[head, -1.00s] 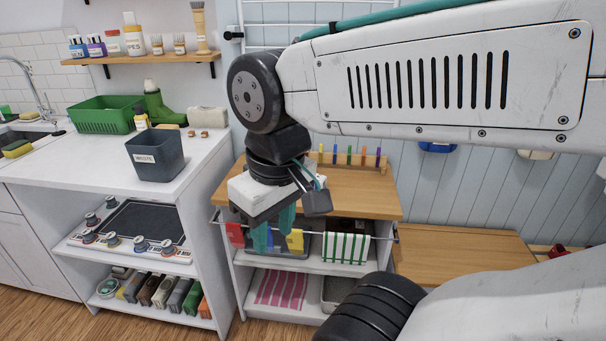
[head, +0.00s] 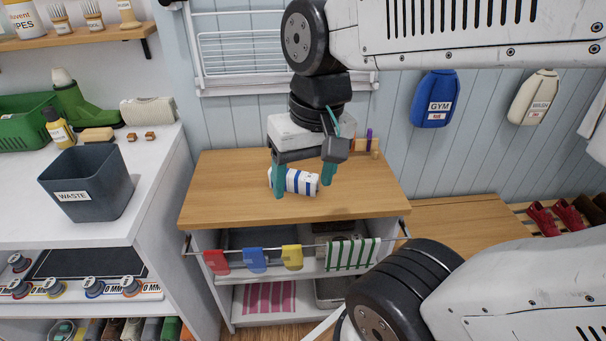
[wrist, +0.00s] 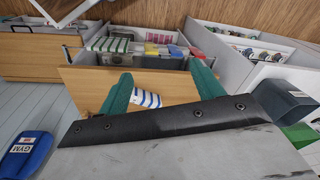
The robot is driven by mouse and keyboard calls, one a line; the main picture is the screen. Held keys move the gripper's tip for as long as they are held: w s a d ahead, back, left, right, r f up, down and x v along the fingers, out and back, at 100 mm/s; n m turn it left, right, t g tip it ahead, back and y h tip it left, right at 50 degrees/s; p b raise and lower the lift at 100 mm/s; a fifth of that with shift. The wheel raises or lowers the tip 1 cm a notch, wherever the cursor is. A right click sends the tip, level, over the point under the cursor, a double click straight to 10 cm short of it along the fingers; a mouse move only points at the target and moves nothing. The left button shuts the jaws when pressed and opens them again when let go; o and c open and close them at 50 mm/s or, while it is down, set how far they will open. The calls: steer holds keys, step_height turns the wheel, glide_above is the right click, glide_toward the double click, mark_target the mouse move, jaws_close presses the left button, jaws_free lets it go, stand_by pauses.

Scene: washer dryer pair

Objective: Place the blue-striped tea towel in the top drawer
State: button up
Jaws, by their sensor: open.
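The blue-striped tea towel (head: 300,182) is a white roll or fold with blue bands, lying on the wooden top of the low unit. In the wrist view the towel (wrist: 148,98) shows between the fingers, nearer the left one, partly hidden by my gripper (wrist: 162,88). In the head view my gripper (head: 303,189) points down, open and empty, one finger in front of the towel's left end and the other near its right end. I cannot tell the height left above the towel.
A front rail (head: 320,246) carries red, blue and yellow cloths and a green-striped towel (head: 352,256). A pink-striped cloth (head: 270,297) lies on the shelf below. The waste bin (head: 88,184) stands on the left counter. The wooden top (head: 225,195) is mostly clear.

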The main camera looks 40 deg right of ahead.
steer(key=w+d+f+m+y, duration=0.2)
steer(key=w+d+f+m, duration=0.15)
steer(key=w+m, duration=0.6)
steer(key=m+t, duration=0.2)
steer(key=m, duration=1.5)
glide_toward(302, 173)
steer(key=x, duration=0.3)
steer(key=s+x, duration=0.1)
steer(key=shift+w+a+f, duration=0.15)
steer(key=shift+a+f, duration=0.25)
steer(key=shift+a, duration=0.05)
steer(key=x, duration=0.7)
steer(key=shift+w+d, duration=0.3)
steer(key=shift+w, duration=0.1)
steer(key=shift+w+a+f, duration=0.1)
steer(key=shift+w+f, duration=0.05)
steer(key=shift+f, duration=0.3)
steer(key=shift+t, duration=0.3)
steer(key=c, duration=1.2)
